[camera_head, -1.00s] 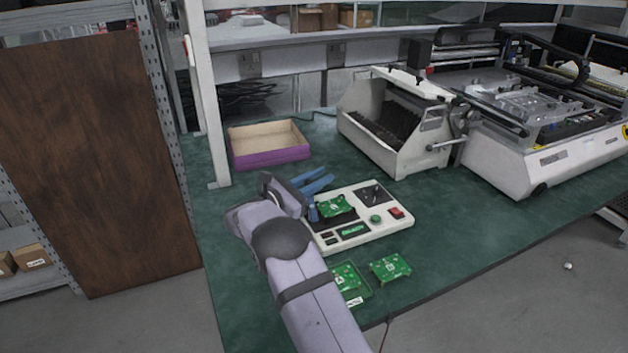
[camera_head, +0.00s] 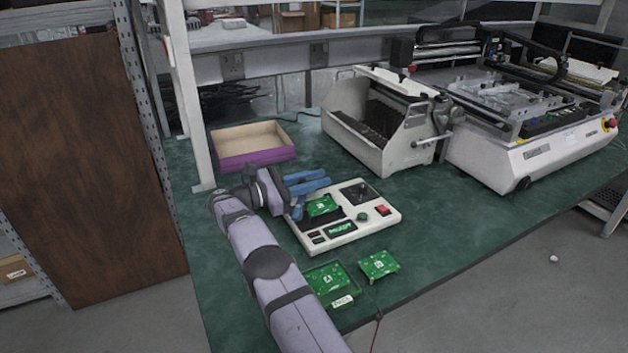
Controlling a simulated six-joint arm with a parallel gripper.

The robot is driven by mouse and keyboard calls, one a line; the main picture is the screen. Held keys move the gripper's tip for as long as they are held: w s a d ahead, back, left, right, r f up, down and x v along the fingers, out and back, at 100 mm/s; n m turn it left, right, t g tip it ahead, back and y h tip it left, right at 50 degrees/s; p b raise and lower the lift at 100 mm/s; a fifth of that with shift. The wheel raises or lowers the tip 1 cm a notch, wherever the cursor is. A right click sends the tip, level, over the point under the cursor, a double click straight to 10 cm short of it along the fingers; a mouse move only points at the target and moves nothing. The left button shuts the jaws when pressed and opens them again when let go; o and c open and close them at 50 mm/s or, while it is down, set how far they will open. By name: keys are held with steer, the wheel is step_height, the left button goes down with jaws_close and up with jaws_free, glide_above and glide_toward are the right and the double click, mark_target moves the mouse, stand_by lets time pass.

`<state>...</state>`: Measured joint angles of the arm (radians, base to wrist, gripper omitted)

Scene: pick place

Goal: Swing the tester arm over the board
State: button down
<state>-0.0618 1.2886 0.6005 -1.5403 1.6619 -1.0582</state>
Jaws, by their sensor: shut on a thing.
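The tester (camera_head: 345,238) is a white box on the green table, with a small screen, a green button and a red switch. A green circuit board (camera_head: 322,204) lies on its dark bed. My gripper (camera_head: 326,180), with blue fingers, reaches in from the left at the tester's back left side, just behind the board. Its fingers are close together, shut on what appears to be the tester arm, which is small and mostly hidden by the fingers. The arm's exact angle over the board cannot be told.
Two more green boards lie in front of the tester, one in a tray (camera_head: 347,299) labelled at its edge and one loose (camera_head: 379,264). A purple-sided open box (camera_head: 254,160) stands behind. A white rack (camera_head: 390,158) and a large machine (camera_head: 530,150) fill the back right.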

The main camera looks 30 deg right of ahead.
steer(key=shift+s+d+g, duration=0.1)
steer(key=shift+s+g, duration=0.05)
steer(key=shift+g, duration=0.15)
stand_by(0.4)
steer(key=c, duration=1.6)
jaws_free()
steer(key=shift+r, duration=0.15)
step_height(320, 180, up, 10)
steer(key=shift+f+p, duration=0.1)
steer(key=shift+p, duration=1.05)
